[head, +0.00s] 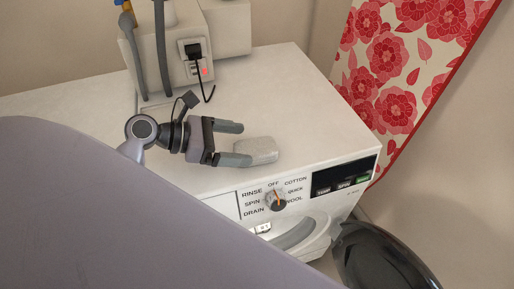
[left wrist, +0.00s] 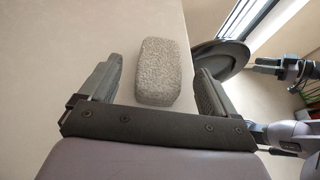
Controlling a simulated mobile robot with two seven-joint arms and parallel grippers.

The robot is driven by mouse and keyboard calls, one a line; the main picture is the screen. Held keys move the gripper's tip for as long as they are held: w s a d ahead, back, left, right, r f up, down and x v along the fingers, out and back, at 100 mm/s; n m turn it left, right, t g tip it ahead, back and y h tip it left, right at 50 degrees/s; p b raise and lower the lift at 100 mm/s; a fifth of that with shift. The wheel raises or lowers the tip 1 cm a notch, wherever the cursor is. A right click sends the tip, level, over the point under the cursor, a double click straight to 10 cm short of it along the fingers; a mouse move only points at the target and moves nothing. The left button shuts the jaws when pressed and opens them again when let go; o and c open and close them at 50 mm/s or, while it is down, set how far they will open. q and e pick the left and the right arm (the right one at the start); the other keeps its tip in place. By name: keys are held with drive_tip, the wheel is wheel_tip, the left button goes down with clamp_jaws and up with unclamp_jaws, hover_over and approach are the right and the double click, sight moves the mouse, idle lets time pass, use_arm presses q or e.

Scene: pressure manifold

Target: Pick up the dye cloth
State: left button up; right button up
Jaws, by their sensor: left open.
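The dye cloth appears to be the pale grey, rough-textured block (head: 264,149) lying on the white washing machine top near its front edge. It also shows in the left wrist view (left wrist: 158,72), between the two fingers with a gap on each side. My left gripper (head: 241,144) is open and lies low over the machine top, fingers pointing right toward the block. In the head view the near fingertip overlaps the block's left end; I cannot tell whether they touch. A dark gripper-like part (left wrist: 280,67) at the right of the left wrist view may be my right gripper; its jaws are unclear.
The washing machine top (head: 310,100) is clear around the block. A dial (head: 276,200) and small display (head: 345,175) are on its front, with the round dark door (head: 385,258) open below. A pale box with a socket and plug (head: 196,60) stands behind. A red floral cloth (head: 400,60) hangs at right.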

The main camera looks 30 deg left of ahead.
sight(258, 146)
use_arm(q)
drive_tip(key=x, duration=0.4)
drive_tip(key=c, duration=1.1)
drive_tip(key=shift+o, duration=0.2)
